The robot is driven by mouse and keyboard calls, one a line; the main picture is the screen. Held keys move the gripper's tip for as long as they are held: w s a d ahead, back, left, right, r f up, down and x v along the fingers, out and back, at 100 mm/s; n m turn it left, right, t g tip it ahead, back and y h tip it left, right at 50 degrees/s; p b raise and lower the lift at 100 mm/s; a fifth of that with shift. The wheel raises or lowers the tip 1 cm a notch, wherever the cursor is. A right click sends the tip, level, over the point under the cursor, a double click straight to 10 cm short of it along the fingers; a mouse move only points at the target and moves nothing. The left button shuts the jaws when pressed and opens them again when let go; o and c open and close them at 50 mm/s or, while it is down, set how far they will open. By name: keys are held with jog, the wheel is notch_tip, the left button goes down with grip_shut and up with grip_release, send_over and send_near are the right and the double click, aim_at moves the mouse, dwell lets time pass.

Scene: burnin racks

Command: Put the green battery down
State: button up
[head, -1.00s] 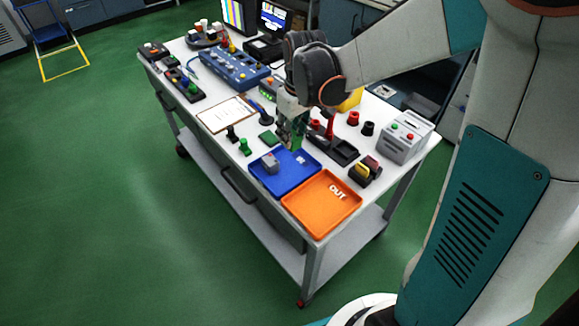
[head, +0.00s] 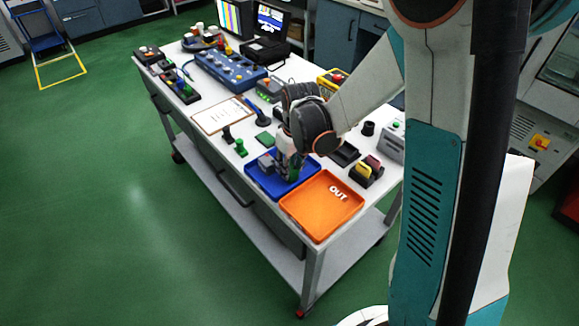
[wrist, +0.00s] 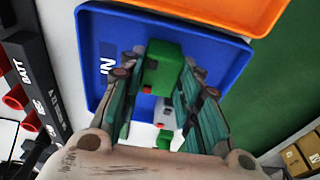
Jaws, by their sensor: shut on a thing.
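The green battery (wrist: 164,68) is between the two fingers of my gripper (wrist: 166,84) in the wrist view, and the gripper is shut on it. In the head view my gripper (head: 291,166) points down over the right part of the blue IN tray (head: 253,183). The blue tray also shows behind the battery in the wrist view (wrist: 210,45). I cannot tell whether the battery touches the tray floor. A grey block (head: 266,163) sits in the blue tray, left of my gripper, and it shows between the fingers in the wrist view (wrist: 164,116).
An orange OUT tray (head: 318,222) adjoins the blue tray at the front right. A flat green block (head: 264,139) and a small green upright piece (head: 241,148) stand left of the trays. A yellow-and-red piece in a black holder (head: 367,170) is at the right.

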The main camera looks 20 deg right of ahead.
aim_at(294, 171)
jog(key=shift+f, duration=0.1)
jog(key=o, duration=1.2)
notch_tip(294, 171, up, 12)
jog(key=s+p, duration=0.2)
jog(key=p, duration=0.2)
jog(key=shift+s+d+r+m+t+h, duration=0.15)
jog(key=shift+s+r+m+t, duration=0.7)
jog(key=shift+s+r, duration=1.55)
jog(key=shift+s+d+r+m+t+h, duration=0.15)
jog(key=shift+s+r+m+t, duration=0.8)
jog(key=shift+s, duration=2.35)
jog(key=shift+s+d+r+m+t+h, duration=0.15)
jog(key=shift+s+r+m+t, duration=0.55)
jog(key=shift+s+r, duration=2)
